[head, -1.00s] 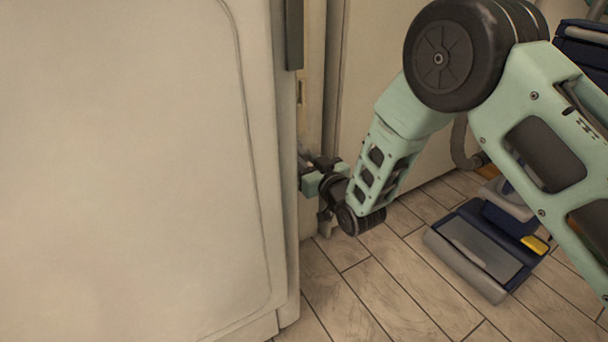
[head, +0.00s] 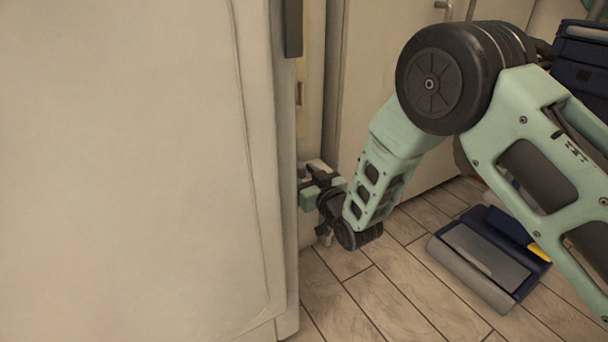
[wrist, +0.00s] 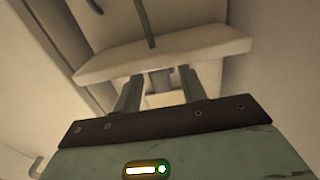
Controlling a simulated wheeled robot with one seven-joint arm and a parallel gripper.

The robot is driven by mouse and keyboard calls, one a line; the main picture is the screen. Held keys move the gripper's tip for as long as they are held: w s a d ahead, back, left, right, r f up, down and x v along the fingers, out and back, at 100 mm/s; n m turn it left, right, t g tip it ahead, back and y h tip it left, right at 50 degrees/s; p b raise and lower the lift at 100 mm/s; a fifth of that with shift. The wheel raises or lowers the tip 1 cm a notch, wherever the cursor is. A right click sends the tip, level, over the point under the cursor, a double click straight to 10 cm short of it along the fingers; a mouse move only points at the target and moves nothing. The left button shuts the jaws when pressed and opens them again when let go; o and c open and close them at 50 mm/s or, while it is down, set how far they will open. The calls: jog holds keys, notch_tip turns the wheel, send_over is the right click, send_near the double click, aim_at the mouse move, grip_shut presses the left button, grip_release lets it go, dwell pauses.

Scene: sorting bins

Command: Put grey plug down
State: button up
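In the head view my gripper's fingers are hidden at the edge of the large pale panel; only its green and black wrist end shows. In the wrist view my gripper (wrist: 160,92) has its two grey fingers spread apart. A small grey piece, possibly the grey plug (wrist: 160,77), shows between the fingers, with gaps visible on both sides. I cannot tell whether it rests on a surface. A pale slab (wrist: 165,55) lies just beyond the fingertips.
The large pale panel (head: 130,170) fills the left of the head view, close beside my gripper. A pale cabinet front (head: 400,60) stands behind my arm. A blue-and-grey floor appliance (head: 485,255) lies at the right. The tiled floor (head: 390,300) in front is clear.

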jog(key=shift+r, duration=0.15)
jog(key=p+v, duration=0.5)
jog(key=v, duration=0.7)
jog(key=s+r+g+h, duration=0.4)
jog(key=s+r+g, duration=0.4)
jog(key=s+d+r+g+h, duration=0.2)
jog(key=s+d, duration=0.4)
jog(key=s, duration=0.4)
jog(key=s+d+r+g+h, duration=0.3)
jog(key=s+d+r+g, duration=0.1)
jog(key=s, duration=0.7)
jog(key=shift+s+d+n+g, duration=0.15)
jog(key=shift+d+n+g, duration=0.3)
jog(key=shift+d, duration=0.4)
jog(key=shift+r, duration=0.1)
